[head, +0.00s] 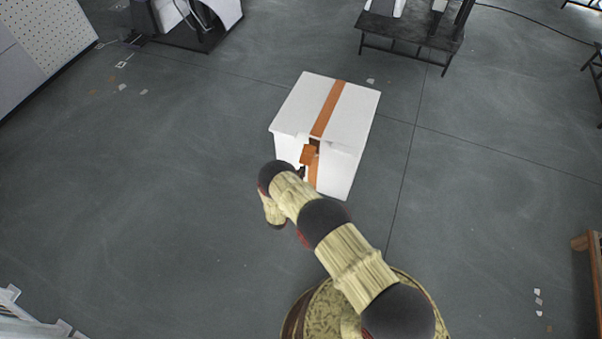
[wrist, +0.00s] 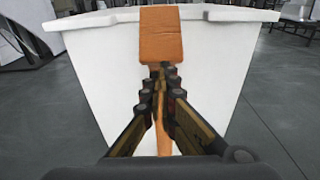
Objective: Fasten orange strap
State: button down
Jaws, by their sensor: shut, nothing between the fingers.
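A white box (head: 300,105) stands on the floor, with an orange strap (head: 328,108) running over its lid and down its near face. A flat orange piece of the strap (head: 308,154) sticks out at the lid's near edge. In the wrist view it is a wide orange plate (wrist: 161,36) straight ahead. A narrow orange strip (wrist: 162,138) shows below it, behind the fingers. My gripper (wrist: 159,74) is shut and empty, its tips at the plate's lower edge; whether they touch it I cannot tell. In the head view my arm partly hides the gripper and the box's lower front.
A dark low table (head: 410,32) stands behind the box at the back right. A pegboard panel (head: 50,30) is at the far left, and a brown wooden frame (head: 588,242) at the right edge. The floor around the box is clear.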

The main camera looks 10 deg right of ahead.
aim_at(307, 154)
jog(key=w+r+g+y+p, duration=0.1)
jog(key=r, duration=0.1)
jog(key=w+d+r+g+y+p, duration=0.1)
jog(key=r+g+p, duration=0.1)
jog(key=w+d+r+g+y+p, duration=0.1)
jog(key=r, duration=0.2)
jog(key=shift+w+d+g+p, duration=0.15)
jog(key=shift+d+g+p, duration=0.15)
jog(key=shift+p, duration=0.1)
jog(key=shift+w+d+r+g+y, duration=0.25)
jog(key=shift+w+g+y, duration=0.15)
jog(key=shift+g+y, duration=0.1)
jog(key=shift+w+d+r, duration=0.4)
jog(key=shift+w, duration=0.15)
